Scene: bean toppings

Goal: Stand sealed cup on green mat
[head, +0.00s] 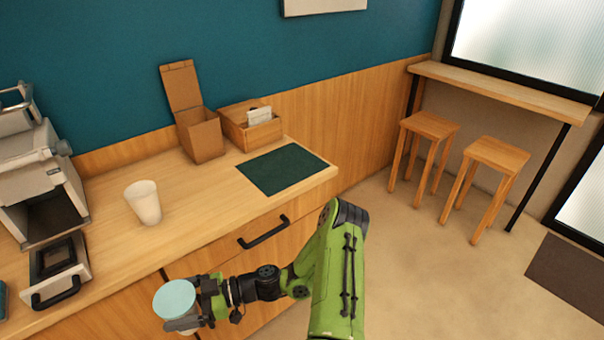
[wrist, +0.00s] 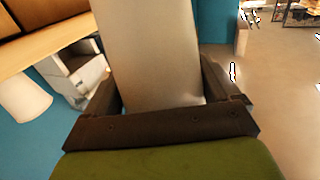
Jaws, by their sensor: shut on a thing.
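The sealed cup (head: 175,301) has a pale blue-green lid and is at the bottom left in the head view, in front of the counter. My gripper (head: 196,320) is shut on its side. In the wrist view the cup's pale wall (wrist: 150,55) stands between the two dark fingers of my gripper (wrist: 158,95). The lower part of the cup is mostly hidden in the head view. The green mat (head: 283,169) lies flat and empty at the right end of the counter, well apart from the cup.
A white open cup (head: 143,203) stands on the counter (head: 205,209). An open cardboard box (head: 203,138) and a wooden organizer (head: 252,128) stand behind the mat. A machine (head: 40,180) fills the left end. Two stools (head: 495,168) stand at right.

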